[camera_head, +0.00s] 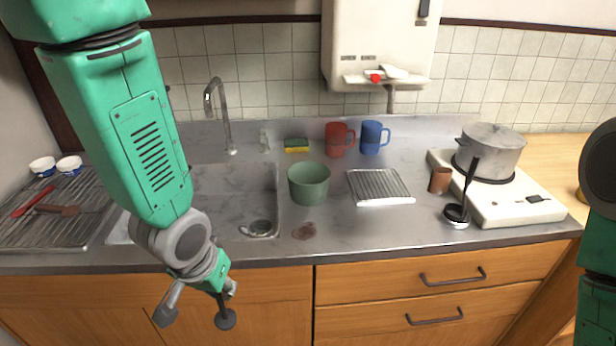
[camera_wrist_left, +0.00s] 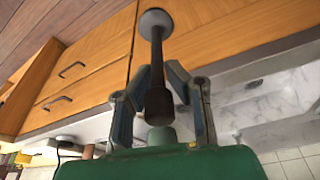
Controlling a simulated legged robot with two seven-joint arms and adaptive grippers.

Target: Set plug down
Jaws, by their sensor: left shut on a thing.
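My left gripper (camera_head: 205,300) is in front of the counter's front edge, against the cabinet doors in the head view. It is shut on the plug (camera_head: 225,319), a dark stem ending in a round disc, with the disc end pointing down. In the left wrist view the plug (camera_wrist_left: 157,60) stands out between the fingers of the left gripper (camera_wrist_left: 150,98), its grey disc at the far end. My right gripper is out of frame; only part of that arm shows at the right edge.
A wire rack (camera_head: 379,186), red mug (camera_head: 338,140), blue mug (camera_head: 372,137), brown cup (camera_head: 439,180) and ladle (camera_head: 457,213) stand farther right. The counter front between the stain and ladle is clear.

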